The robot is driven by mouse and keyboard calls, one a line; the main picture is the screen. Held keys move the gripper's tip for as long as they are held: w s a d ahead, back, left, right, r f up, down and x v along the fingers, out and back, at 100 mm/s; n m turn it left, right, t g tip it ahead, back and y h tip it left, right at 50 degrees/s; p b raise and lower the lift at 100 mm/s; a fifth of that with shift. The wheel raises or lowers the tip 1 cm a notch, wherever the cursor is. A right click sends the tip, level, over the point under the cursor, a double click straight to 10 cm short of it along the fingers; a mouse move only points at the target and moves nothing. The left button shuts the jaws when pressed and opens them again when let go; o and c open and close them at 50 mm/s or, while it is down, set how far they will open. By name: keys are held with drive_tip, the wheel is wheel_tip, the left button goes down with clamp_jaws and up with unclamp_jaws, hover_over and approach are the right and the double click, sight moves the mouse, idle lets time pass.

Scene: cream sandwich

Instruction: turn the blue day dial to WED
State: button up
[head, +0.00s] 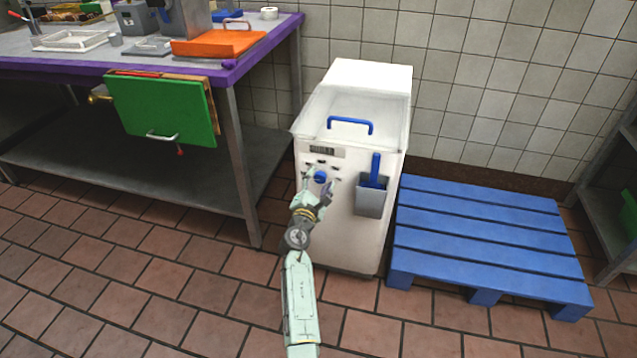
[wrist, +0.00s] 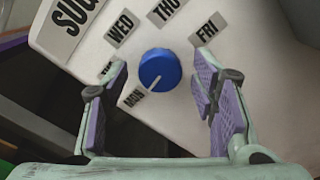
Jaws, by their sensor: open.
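The blue day dial (wrist: 160,70) is round, with a white pointer line that points to the lower left, toward the MON label (wrist: 133,97). The WED label (wrist: 121,28) is up and left of the dial in the wrist view. A label between MON and WED is mostly hidden behind my left finger. In the head view the dial (head: 320,177) is on the front of the white bin (head: 338,225). My gripper (wrist: 163,76) is open in front of the dial, with a finger on each side and visible gaps between fingers and dial.
A grey holder (head: 370,203) with a blue-handled tool hangs on the bin's front, right of my gripper. A blue pallet (head: 490,240) lies to the right. A steel table with a purple edge (head: 150,72) stands at the left. THU (wrist: 163,13) and FRI (wrist: 207,28) labels are also visible.

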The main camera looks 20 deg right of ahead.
drive_tip(key=shift+c, duration=0.6)
drive_tip(key=c, duration=1)
drive_tip(key=shift+c, duration=0.2)
